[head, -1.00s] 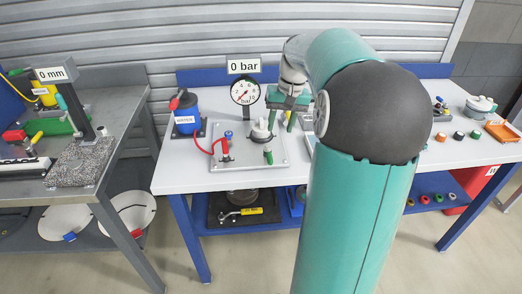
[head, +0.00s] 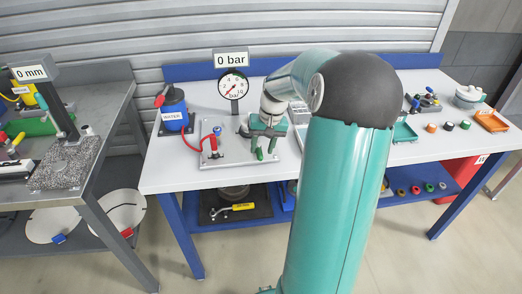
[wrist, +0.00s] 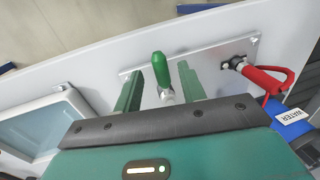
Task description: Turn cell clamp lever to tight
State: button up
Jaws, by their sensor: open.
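The cell clamp lever shows as a green handle (wrist: 161,68) on a short metal stem in the wrist view. Its green end (head: 259,154) also shows at the front of the metal plate (head: 235,156) in the head view. My gripper (wrist: 160,74) is open, with one green finger on each side of the handle and a visible gap on both sides. In the head view my gripper (head: 265,135) is over the clamp on the plate and hides most of it. The lever's pivot is hidden by the gripper body in the wrist view.
A red valve and hose (head: 191,137) lead to the blue water container (head: 173,112) left of the clamp. A dial gauge (head: 233,86) stands behind, under a "0 bar" sign (head: 231,59). A grey-framed tray (wrist: 38,128) lies beside the plate.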

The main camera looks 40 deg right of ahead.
jog(key=shift+w+a+f, duration=0.15)
jog(key=shift+w+f, duration=0.05)
jog(key=shift+f, duration=0.85)
jog(key=shift+c, duration=0.4)
grip_shut()
